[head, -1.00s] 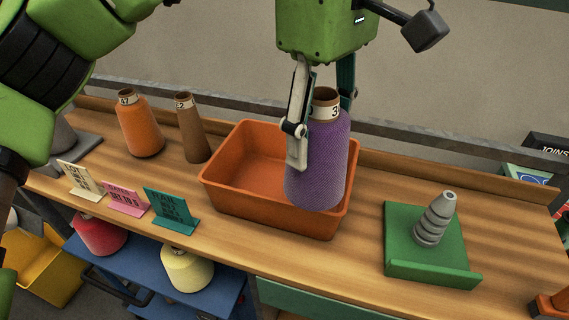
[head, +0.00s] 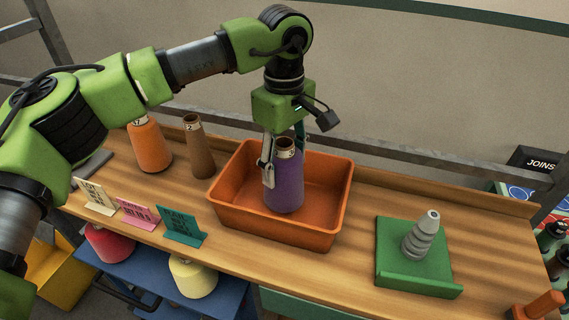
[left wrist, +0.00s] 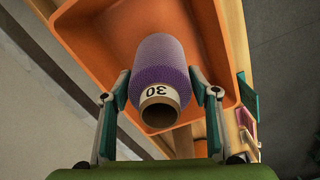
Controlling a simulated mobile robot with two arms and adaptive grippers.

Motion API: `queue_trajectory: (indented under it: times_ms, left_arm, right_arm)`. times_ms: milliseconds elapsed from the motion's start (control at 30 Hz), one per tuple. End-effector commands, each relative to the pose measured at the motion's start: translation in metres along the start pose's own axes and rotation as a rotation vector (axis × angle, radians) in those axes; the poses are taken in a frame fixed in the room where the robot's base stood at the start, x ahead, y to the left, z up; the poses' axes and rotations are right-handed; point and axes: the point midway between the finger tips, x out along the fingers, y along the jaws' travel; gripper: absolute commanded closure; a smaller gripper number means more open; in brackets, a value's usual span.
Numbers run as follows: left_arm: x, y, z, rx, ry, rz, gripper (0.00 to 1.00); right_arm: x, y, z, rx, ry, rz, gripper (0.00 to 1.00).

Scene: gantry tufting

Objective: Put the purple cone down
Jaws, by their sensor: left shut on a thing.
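The purple cone (head: 286,185) is upright inside the walls of the orange bin (head: 333,228). My left gripper (head: 283,160) is shut on its upper part from above, one finger on each side. In the left wrist view, the purple cone (left wrist: 158,65) sits between both fingers, its tube end and "30" label facing the camera, with the orange bin (left wrist: 85,35) beyond. Whether its base touches the bin floor I cannot tell. My right gripper is out of view.
An orange cone (head: 150,148) and a brown cone (head: 200,150) stand left of the bin. Small signs (head: 181,226) line the front edge. A green stand with a grey stepped peg (head: 420,238) is at the right. The wooden table (head: 350,262) is clear between.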

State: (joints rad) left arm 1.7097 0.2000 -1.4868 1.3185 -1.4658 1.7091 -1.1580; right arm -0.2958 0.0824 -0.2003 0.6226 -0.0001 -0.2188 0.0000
Motion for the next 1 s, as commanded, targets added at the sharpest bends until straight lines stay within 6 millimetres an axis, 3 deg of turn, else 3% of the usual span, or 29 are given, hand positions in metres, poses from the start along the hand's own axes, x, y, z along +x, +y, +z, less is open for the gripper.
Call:
queue_trajectory:
  times_ms: [100,467,500,567,1000]
  left_arm:
    - [0.014,-0.001,0.001,0.000,-0.001,-0.001,0.83]
    - [0.021,-0.001,0.001,0.000,0.000,0.001,0.83]
    - [0.021,-0.001,0.001,0.000,0.000,0.001,0.43]
    - [0.020,-0.001,0.001,0.000,0.000,0.000,0.28]
    - [0.013,-0.001,0.001,0.000,0.000,0.001,0.28]
  right_arm:
    - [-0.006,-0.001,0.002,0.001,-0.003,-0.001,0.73]
    - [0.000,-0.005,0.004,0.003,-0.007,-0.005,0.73]
    - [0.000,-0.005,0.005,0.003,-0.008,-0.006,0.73]
    - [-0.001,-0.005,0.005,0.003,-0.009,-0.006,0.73]
    - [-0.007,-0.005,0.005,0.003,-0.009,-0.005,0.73]
